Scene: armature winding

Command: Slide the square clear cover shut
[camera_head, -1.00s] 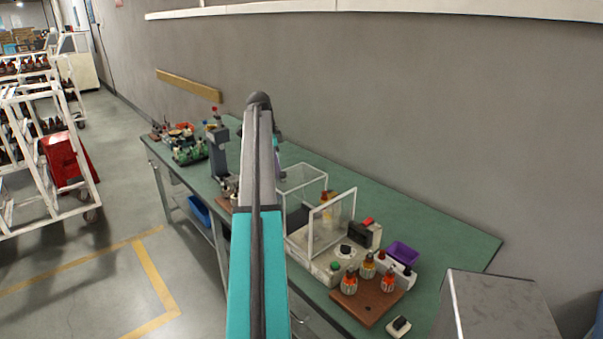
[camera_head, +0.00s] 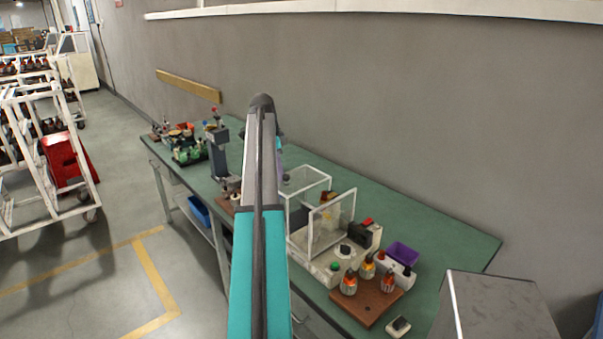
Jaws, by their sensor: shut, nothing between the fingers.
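The clear cover (camera_head: 306,169), a thin white-edged see-through box, stands on the pale machine base (camera_head: 320,269) in the head view. An upright, square clear panel (camera_head: 333,224) with a white frame stands in front of it, and the two overlap in the picture. My arm runs up the middle, and its far end bends down behind the upper link. The small dark tip of my gripper (camera_head: 287,179) shows at the cover's far left edge, shut and empty. Most of the gripper is hidden, and I cannot tell whether it touches the cover.
A dark box with a red button (camera_head: 362,231), a purple bin (camera_head: 402,253) and a brown board (camera_head: 367,300) with orange-topped parts stand to the right. A grey press (camera_head: 219,155) stands left of my arm. The green bench (camera_head: 440,238) is clear toward the wall.

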